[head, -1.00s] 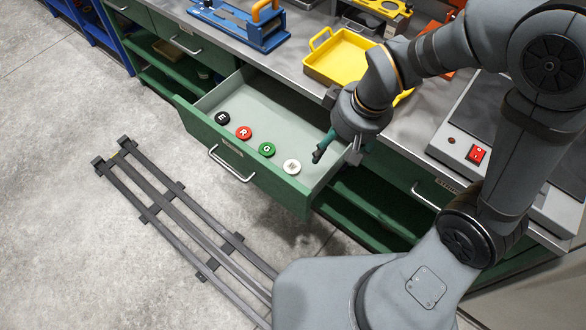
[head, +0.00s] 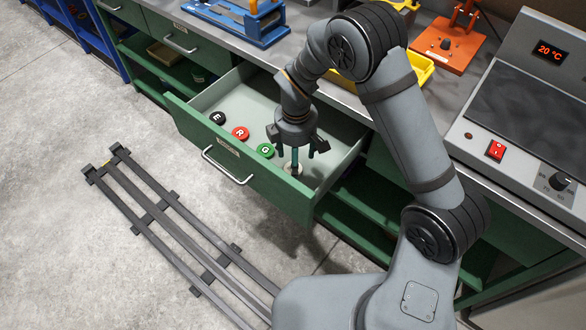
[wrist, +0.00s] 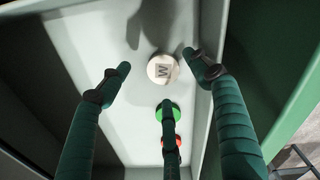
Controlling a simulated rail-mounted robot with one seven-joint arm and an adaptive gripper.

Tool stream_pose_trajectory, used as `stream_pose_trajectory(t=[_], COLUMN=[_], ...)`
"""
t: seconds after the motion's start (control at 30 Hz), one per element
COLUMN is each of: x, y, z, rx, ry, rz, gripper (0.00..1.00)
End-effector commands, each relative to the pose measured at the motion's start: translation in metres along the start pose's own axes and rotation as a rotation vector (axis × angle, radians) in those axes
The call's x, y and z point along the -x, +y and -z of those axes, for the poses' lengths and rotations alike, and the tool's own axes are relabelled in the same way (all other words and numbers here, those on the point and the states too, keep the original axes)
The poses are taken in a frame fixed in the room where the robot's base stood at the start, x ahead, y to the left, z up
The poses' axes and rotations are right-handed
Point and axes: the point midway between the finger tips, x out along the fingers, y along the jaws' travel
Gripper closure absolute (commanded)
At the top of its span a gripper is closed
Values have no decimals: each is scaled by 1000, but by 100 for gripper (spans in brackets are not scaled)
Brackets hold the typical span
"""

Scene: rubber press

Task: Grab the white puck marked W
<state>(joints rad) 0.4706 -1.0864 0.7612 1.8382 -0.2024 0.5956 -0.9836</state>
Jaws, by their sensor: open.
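The white puck marked W (wrist: 162,69) lies flat in the open green drawer, near its right end. In the head view the white puck (head: 293,169) is partly hidden by a finger. My gripper (head: 296,156) has three dark green fingers, pointing down over this puck. The fingers are open and spread. In the wrist view the puck shows in the gap between the fingertips, and none is seen pressing on it. I cannot tell the exact height of the tips above it.
In the drawer (head: 235,95), the green puck (head: 265,150) lies closest to the white one, then the red puck (head: 240,133) and the black puck (head: 217,117). The drawer's side wall (wrist: 211,105) is close to one finger. The drawer's back part is clear.

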Motion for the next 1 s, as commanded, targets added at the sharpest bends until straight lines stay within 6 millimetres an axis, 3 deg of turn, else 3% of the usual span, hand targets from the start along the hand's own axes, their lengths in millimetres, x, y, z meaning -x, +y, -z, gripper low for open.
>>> stream_pose_trajectory(t=[0.23,0.53,1.0], x=[-33,-37,-36], y=[0,-1,-1], z=[3,4,4], rx=[-1,-1,-1], ry=[-1,1,0], rz=[1,-1,0], gripper=[37,37,65])
